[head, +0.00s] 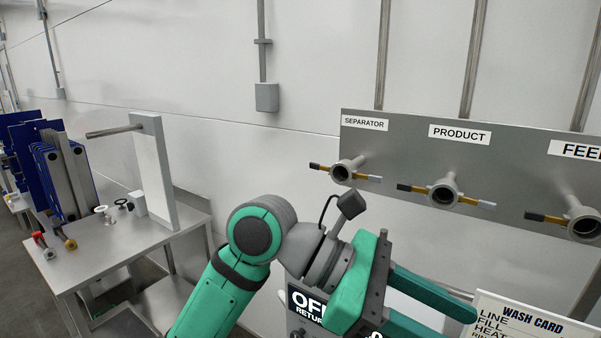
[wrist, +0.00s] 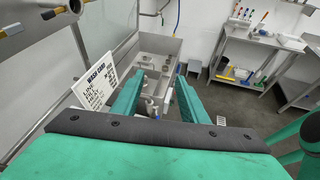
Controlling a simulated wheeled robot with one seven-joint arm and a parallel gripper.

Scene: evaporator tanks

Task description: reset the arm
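My gripper (head: 452,321) is in the lower right of the head view, at the end of my green and grey arm. It points to the right, in front of the white wall and below the valve panel. In the wrist view my gripper (wrist: 159,82) shows its two green fingers apart, with nothing between them. Beyond the gap is a steel sink (wrist: 165,48). The fingers touch nothing that I can see.
A grey panel (head: 400,140) carries SEPARATOR, PRODUCT and FEED valve ports. A WASH CARD sign (head: 530,318) stands low at right, near the fingers. A steel table (head: 100,255) with small fittings is at left. A tool bench (wrist: 245,50) stands beyond the sink.

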